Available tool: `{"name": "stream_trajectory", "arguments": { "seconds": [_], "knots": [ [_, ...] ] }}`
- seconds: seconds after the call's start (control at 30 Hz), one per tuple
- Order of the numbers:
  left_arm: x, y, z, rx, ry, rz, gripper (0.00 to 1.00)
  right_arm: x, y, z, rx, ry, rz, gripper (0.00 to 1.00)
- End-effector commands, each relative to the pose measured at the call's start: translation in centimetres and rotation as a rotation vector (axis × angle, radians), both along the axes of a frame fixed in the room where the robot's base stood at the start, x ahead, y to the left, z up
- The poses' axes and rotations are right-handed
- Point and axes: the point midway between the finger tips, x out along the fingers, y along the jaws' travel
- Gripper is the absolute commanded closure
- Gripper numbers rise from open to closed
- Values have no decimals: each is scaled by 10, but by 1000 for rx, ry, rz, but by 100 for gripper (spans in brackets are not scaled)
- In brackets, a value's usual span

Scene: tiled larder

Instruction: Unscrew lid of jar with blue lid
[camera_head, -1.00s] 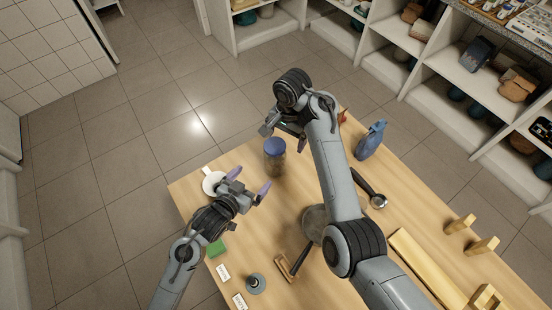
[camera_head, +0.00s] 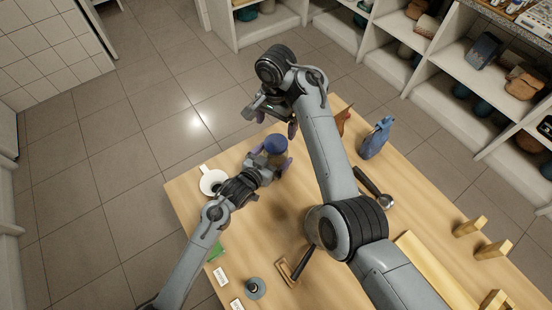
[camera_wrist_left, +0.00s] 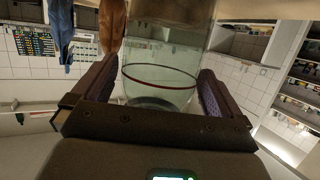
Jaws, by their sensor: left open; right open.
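The jar's blue lid (camera_head: 276,144) shows near the far edge of the wooden table in the head view, with its body mostly hidden behind my left gripper. In the left wrist view the clear glass jar (camera_wrist_left: 160,78) stands between the two purple finger pads. My left gripper (camera_head: 272,166) is open around the jar body, with gaps visible beside the glass. My right gripper (camera_head: 276,123) is open and empty, just beyond and above the blue lid. I cannot tell whether it touches the lid.
A white mug (camera_head: 212,183) stands left of my left gripper. A blue bottle (camera_head: 375,138) and a brown object (camera_head: 343,121) stand to the right. A dark-handled tool (camera_head: 372,186) and wooden blocks (camera_head: 467,227) lie further right. Shelves line the back.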

Motion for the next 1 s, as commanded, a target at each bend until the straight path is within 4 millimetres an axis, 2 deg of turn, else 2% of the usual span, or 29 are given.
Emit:
{"name": "stream_trajectory", "arguments": {
  "seconds": [0.2,0.57,0.67,1.0],
  "knots": [
    [12,-8,-5,1,1,0,0,0,0,0,0,0,0,2],
    [15,-10,-6,1,0,0,0,0,0,0,0,0,0,2],
    [15,-10,-6,1,0,0,12,0,0,0,0,0,0,2],
    [15,-10,-6,1,0,0,64,0,0,0,0,0,0,2]
  ]
}}
